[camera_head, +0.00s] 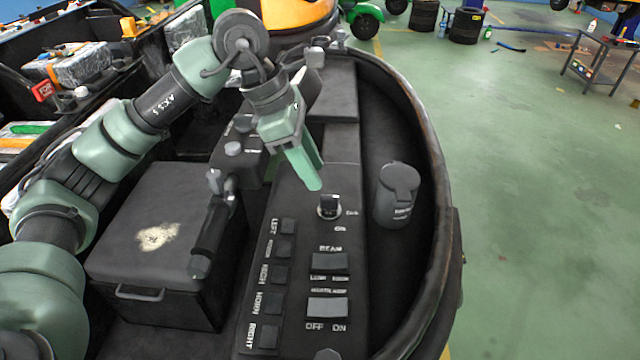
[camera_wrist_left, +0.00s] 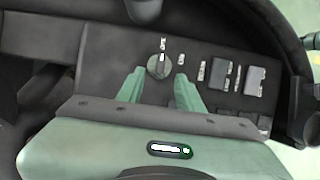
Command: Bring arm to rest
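My left arm comes in from the left in the head view and reaches over a black vehicle dashboard. My left gripper (camera_head: 312,178) points down at the panel, its green fingers just behind a round key-like knob (camera_head: 329,205). In the left wrist view the two fingers (camera_wrist_left: 158,92) stand apart with nothing between them, and the knob (camera_wrist_left: 159,66) lies just beyond the gap. I cannot tell whether a finger touches the panel. My right gripper is in neither view.
The dashboard panel (camera_head: 308,240) carries labelled buttons and two rocker switches (camera_head: 328,307). A lever (camera_head: 212,235) stands left of it beside a black box (camera_head: 150,230). A dark cup-like part (camera_head: 397,193) is at the right. A raised rim (camera_head: 437,200) curves around; green floor (camera_head: 540,200) lies beyond.

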